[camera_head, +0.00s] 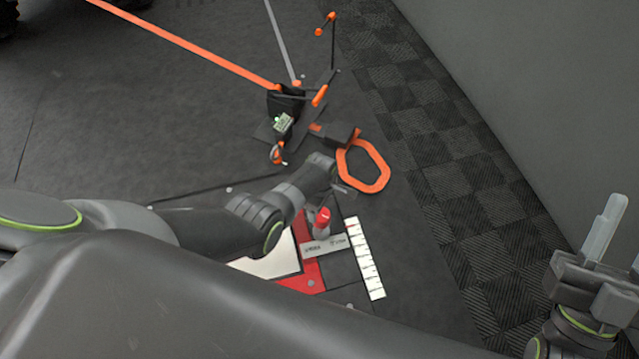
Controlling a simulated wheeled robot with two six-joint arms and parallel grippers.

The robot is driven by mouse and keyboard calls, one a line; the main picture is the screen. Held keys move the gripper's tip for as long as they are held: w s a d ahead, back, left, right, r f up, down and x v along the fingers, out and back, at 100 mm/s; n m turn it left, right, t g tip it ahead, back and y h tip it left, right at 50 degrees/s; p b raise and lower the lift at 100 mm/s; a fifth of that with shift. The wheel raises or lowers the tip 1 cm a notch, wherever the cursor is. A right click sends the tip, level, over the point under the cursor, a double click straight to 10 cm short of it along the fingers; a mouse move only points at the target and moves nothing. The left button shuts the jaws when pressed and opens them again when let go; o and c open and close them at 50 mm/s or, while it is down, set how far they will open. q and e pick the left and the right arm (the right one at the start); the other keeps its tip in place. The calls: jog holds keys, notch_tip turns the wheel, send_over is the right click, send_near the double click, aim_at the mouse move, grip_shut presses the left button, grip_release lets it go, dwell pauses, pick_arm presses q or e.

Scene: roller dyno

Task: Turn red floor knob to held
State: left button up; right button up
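The red knob (322,217) stands upright on a dark base at floor level, beside a light label plate (325,246) whose lettering is too small to read surely. My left arm reaches in from the left, and its gripper (342,186) is just beyond the knob in the picture, seemingly above it. Its fingers are small and partly hidden, so I cannot tell whether they are apart. No contact with the knob shows. My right gripper (616,240) is at the far right, well away from the knob, with its pale fingers apart and nothing between them.
A red-edged white panel (268,262) and a white marked strip (366,258) flank the knob. Beyond lie an orange ring (363,166), a black device with orange parts (286,102) and an orange strap (190,45). A grey wall (540,90) bounds the right. Open floor lies upper left.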

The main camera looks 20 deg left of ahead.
pick_arm(q)
notch_tip(320, 180, up, 2)
jog(key=shift+p, duration=0.7)
pick_arm(e)
jog(key=w+d+f+m+g+h+p, duration=0.1)
jog(key=w+f+m+g, duration=0.1)
jog(key=f+g, duration=0.5)
jog(key=w+d+f+m+g+h, duration=0.15)
jog(key=f+g, duration=0.25)
jog(key=f, duration=0.5)
pick_arm(q)
notch_tip(320, 180, up, 8)
jog(key=p, duration=0.4)
jog(key=shift+s+f, duration=0.15)
jog(key=shift+f, duration=0.1)
pick_arm(e)
jog(key=s+a+f+g+y, duration=0.2)
jog(key=s+a+f+g, duration=0.1)
jog(key=s+f+g, duration=0.9)
notch_tip(320, 180, down, 3)
jog(key=shift+s+a+r+m, duration=0.15)
jog(key=shift+s+a+m, duration=0.15)
jog(key=shift+s+m, duration=0.25)
pick_arm(q)
jog(key=shift+a, duration=0.1)
pick_arm(e)
jog(key=shift+s, duration=0.1)
